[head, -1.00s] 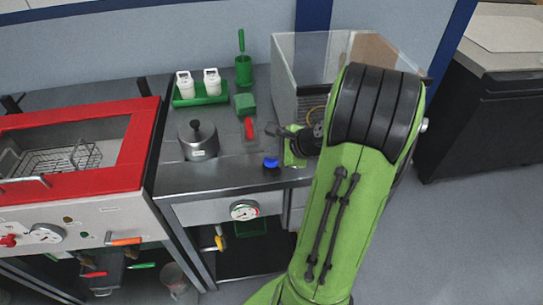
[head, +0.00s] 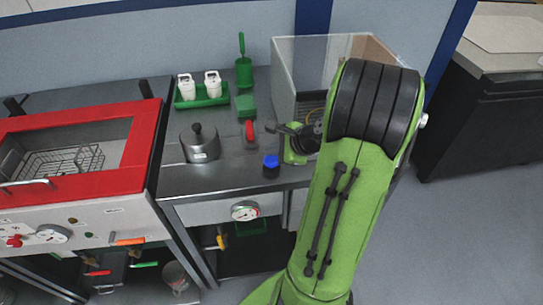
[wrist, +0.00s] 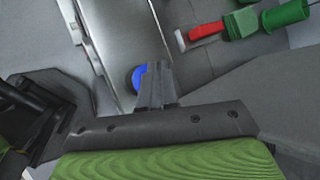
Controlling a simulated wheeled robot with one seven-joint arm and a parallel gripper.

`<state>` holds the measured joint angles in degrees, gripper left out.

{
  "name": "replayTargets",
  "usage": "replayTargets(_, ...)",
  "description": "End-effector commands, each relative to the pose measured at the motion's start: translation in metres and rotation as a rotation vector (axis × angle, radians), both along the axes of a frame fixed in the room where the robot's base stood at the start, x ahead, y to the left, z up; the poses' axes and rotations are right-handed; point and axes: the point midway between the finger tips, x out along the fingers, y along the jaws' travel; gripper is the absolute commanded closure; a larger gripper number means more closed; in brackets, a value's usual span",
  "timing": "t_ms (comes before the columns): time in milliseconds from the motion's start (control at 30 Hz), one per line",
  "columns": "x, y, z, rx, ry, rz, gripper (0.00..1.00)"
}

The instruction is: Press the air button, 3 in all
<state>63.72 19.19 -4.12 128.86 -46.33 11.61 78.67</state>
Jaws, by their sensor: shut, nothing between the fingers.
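The air button appears to be the blue cap (head: 271,161) on a short dark base at the front edge of the steel counter. In the wrist view the blue cap (wrist: 139,77) shows just left of the fingertips, partly hidden by them. My gripper (wrist: 157,70) is shut with nothing between its fingers. In the head view my gripper (head: 273,128) is behind and above the blue cap, partly hidden by my arm. I see a gap between them there; in the wrist view I cannot tell the depth.
A dial gauge (head: 244,210) is on the counter's front. A red-framed washer (head: 145,140) stands left.

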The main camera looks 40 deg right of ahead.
Motion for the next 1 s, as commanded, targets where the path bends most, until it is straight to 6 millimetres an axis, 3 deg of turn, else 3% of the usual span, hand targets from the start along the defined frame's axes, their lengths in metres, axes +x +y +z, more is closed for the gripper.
replayTargets(167, 0.000, 0.000, 0.002, 0.000, 0.000, 0.000, 1.00)
replayTargets(633, 0.000, 0.000, 0.050, 0.000, 0.000, 0.000, 1.00)
replayTargets(1000, 0.000, 0.000, 0.049, 0.000, 0.000, 0.000, 1.00)
